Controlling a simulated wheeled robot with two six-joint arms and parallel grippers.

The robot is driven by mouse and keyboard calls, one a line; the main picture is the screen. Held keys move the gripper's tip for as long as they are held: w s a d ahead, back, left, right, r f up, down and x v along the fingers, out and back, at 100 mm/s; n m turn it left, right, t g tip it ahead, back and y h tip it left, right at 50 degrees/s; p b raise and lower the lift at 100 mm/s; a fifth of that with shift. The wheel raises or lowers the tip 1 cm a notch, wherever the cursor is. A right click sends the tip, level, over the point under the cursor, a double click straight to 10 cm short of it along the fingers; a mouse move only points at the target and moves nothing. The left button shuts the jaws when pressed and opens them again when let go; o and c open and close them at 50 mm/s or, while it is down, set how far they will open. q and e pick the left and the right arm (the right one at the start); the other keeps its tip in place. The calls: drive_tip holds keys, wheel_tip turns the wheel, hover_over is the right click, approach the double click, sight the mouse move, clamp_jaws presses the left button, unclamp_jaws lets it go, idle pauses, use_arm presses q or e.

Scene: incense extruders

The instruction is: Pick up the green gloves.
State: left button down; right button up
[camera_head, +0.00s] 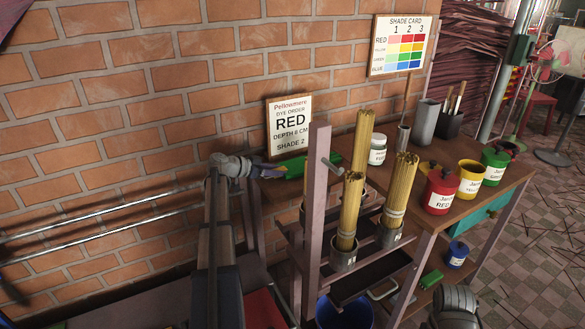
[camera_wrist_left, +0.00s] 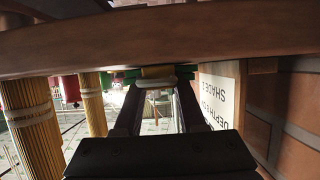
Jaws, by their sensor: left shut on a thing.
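The green gloves (camera_head: 312,162) are at the back left of the wooden table, in front of the order card. My left gripper (camera_head: 272,171) reaches them from the left.
A wooden rack (camera_head: 313,220) holding several yellow incense bundles (camera_head: 350,211) stands close to my left arm. The order card (camera_head: 288,128) leans on the brick wall. A white jar (camera_head: 377,150) and red, yellow and green dye pots (camera_head: 440,190) stand farther right.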

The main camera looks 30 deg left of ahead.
use_arm(q)
wheel_tip(320, 180, up, 10)
drive_tip(key=p, duration=1)
